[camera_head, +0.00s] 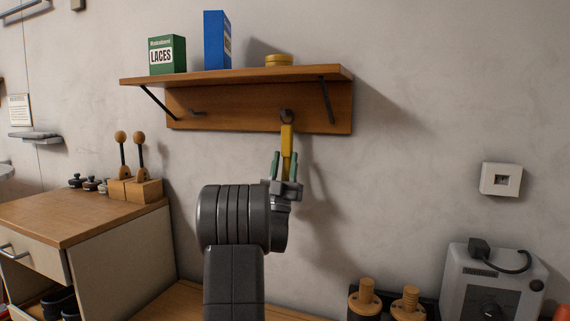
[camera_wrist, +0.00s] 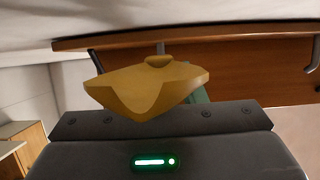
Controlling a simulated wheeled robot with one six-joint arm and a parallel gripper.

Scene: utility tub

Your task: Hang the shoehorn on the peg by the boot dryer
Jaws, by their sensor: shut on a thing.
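The yellow shoehorn (camera_head: 288,140) stands upright in my gripper (camera_head: 285,165), whose green-tipped fingers are shut on its lower part. Its top is at the wooden back board under the shelf, where a dark round shape (camera_head: 287,115) shows; I cannot tell whether this is a peg end or the shoehorn's loop, nor whether the shoehorn is around a peg. In the wrist view the shoehorn (camera_wrist: 150,88) fills the middle, with a grey rod behind its top. Another peg (camera_head: 194,112) sits bare at the board's left. A grey box with a black plug and cord (camera_head: 490,285), perhaps the boot dryer, stands lower right.
The shelf (camera_head: 235,75) above has a green LACES box (camera_head: 167,55), a blue box (camera_head: 217,40) and a yellow tin (camera_head: 278,60). Black brackets (camera_head: 326,100) flank the board. A wooden cabinet (camera_head: 85,225) stands left. Wall right of the board is mostly clear.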

